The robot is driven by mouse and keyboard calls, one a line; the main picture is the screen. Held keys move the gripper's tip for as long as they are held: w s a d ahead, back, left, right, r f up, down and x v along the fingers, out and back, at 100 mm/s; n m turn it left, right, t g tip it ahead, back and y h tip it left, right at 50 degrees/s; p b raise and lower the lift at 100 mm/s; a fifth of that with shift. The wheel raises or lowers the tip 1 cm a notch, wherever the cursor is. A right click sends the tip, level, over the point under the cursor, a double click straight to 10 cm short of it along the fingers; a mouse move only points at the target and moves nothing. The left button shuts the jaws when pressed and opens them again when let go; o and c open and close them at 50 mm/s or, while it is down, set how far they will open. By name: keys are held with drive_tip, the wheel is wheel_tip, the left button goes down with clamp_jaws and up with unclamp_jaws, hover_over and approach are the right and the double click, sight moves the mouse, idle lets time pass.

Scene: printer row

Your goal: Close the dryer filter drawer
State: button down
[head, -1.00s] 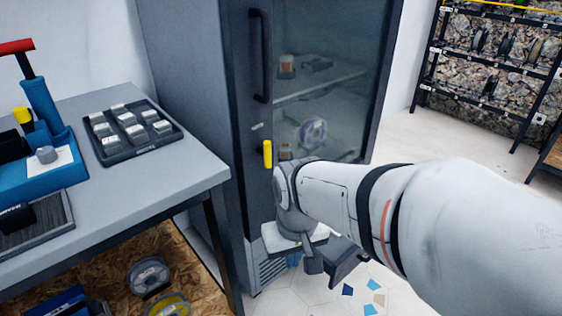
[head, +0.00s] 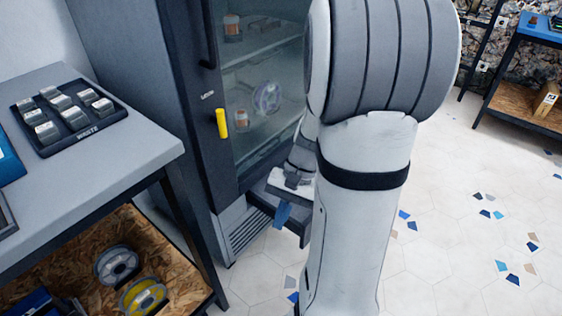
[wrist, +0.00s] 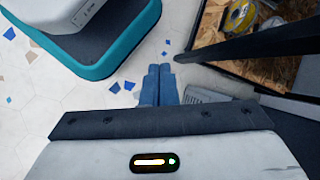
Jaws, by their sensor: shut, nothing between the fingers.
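The dryer is a tall dark cabinet (head: 140,80) with a glass door (head: 258,65), left of centre in the head view. Its pale slotted base grille (head: 248,233) shows low at the front, and a part of it shows in the wrist view (wrist: 207,97). I cannot make out the filter drawer; my arm and gripper cover part of the dryer's lower front. My gripper (head: 281,220) is low in front of the dryer, just right of the grille, with its blue fingers pointing down. In the wrist view its fingers (wrist: 158,72) are together and empty. Contact with the dryer cannot be told.
A grey table (head: 95,150) with a dark tray (head: 108,120) of small blocks stands left of the dryer. Spools (head: 117,264) lie on its lower shelf. A yellow handle (head: 222,123) sticks out of the dryer door. The tiled floor (head: 460,250) at right is open.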

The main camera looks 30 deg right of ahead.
drive_tip(key=s+d+f+m+t+y, duration=0.1)
drive_tip(key=s+d+f+m+t, duration=0.2)
drive_tip(key=d+f+m+t, duration=0.8)
drive_tip(key=s+d+f+m+t, duration=0.4)
drive_tip(key=d+f+m+t, duration=0.5)
drive_tip(key=d+m, duration=0.4)
drive_tip(key=w+a+g+b, duration=0.1)
drive_tip(key=w+a+b, duration=0.3)
drive_tip(key=w, duration=0.8)
drive_tip(key=shift+w+f+n+b, duration=0.3)
drive_tip(key=shift+w+n+b, duration=0.1)
drive_tip(key=shift+b, duration=0.2)
